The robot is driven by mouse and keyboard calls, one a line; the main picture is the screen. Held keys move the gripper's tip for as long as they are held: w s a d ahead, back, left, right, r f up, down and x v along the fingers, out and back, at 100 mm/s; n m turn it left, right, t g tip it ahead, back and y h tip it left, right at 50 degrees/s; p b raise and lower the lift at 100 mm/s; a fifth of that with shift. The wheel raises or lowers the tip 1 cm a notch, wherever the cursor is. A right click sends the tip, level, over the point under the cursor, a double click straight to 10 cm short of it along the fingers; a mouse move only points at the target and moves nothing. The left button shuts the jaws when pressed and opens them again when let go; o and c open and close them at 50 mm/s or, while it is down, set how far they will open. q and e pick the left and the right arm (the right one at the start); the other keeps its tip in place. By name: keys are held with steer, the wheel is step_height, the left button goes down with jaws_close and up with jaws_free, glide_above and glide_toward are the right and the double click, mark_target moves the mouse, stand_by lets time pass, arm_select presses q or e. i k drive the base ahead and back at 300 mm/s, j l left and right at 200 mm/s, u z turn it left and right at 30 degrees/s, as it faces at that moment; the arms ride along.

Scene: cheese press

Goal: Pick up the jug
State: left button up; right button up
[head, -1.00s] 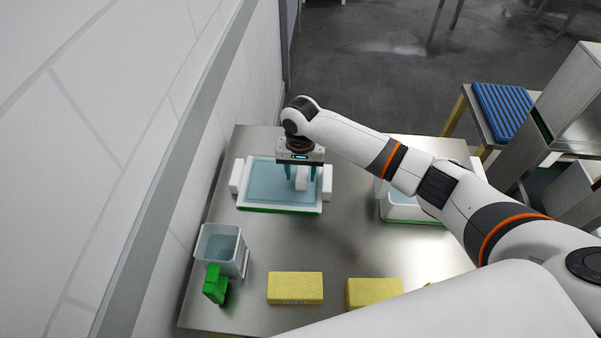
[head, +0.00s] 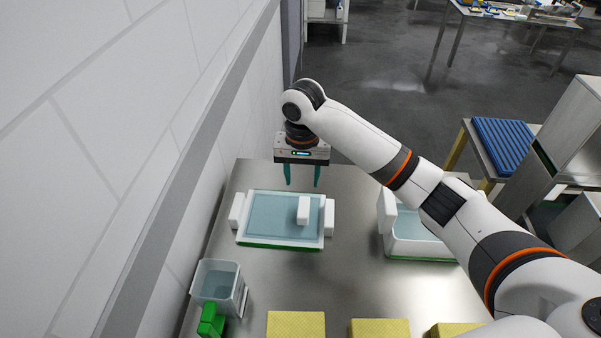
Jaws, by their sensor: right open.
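The jug (head: 206,293) looks like a clear, square-sided vessel with bluish contents and a green handle (head: 211,320). It stands upright at the lower left of the metal table, near the wall. My right gripper (head: 302,176) is open with two teal fingers pointing down. It is empty, above the far part of the table, behind a shallow white tray and well away from the jug. My left gripper is not in view.
The tray (head: 283,244), with a green lower edge, bluish surface and white block (head: 303,210), lies mid-table (head: 345,285). A white tub (head: 420,247) stands right. Yellow blocks (head: 296,325) line the front. The tiled wall (head: 130,150) bounds the left.

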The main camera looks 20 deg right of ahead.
mark_target(219, 287)
steer(key=k+j, duration=0.2)
steer(key=k, duration=0.3)
steer(key=k+j, duration=0.2)
steer(key=k, duration=0.25)
steer(key=k+j, duration=0.25)
steer(key=k, duration=0.25)
